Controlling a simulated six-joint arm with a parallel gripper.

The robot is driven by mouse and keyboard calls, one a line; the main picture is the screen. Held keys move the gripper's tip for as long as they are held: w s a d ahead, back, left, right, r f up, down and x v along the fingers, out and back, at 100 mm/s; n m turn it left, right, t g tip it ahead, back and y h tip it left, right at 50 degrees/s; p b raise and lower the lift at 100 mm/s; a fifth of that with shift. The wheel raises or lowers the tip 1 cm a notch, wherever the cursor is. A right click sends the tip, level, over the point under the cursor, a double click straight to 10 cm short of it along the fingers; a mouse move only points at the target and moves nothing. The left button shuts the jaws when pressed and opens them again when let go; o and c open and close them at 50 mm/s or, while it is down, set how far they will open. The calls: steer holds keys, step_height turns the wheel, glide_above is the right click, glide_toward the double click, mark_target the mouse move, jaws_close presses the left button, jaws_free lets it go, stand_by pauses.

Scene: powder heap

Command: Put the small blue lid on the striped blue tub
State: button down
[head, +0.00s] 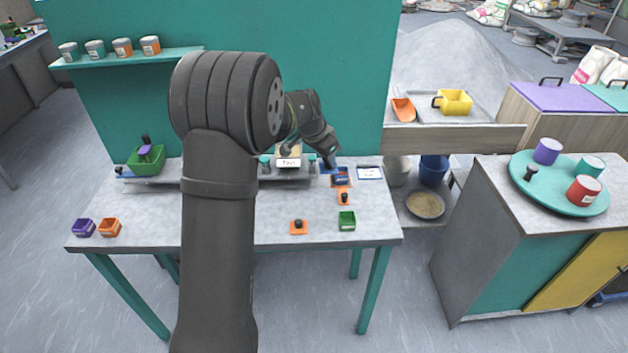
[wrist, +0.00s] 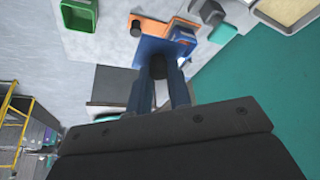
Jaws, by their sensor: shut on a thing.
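My gripper (wrist: 157,68) is shut on the dark knob of the small blue lid (wrist: 150,47). In the head view my gripper (head: 331,162) is at the back right of the table, right by the blue tub (head: 341,179). The tub also shows in the wrist view (wrist: 184,30), just beyond the lid, with an orange band on it. The lid seems to be close to the tub's near side in the wrist view. I cannot tell whether they touch, and the tub's stripes are too small to make out well.
An orange lid with a black knob (head: 344,197) lies right in front of the tub. Nearby are another orange lid (head: 298,227) and a green tub (head: 347,220). A scale (head: 289,162) stands left of my gripper, a white card (head: 369,173) right. The front middle table is mostly clear.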

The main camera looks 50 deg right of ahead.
steer(key=w+d, duration=0.2)
steer(key=d, duration=0.7)
steer(key=shift+d+f, duration=0.15)
steer(key=shift+f, duration=1.65)
steer(key=shift+d+f, duration=0.15)
steer(key=shift+f, duration=1.6)
steer(key=shift+f, duration=0.5)
steer(key=c, duration=0.8)
jaws_free()
steer(key=shift+c, duration=0.2)
step_height(320, 180, up, 7)
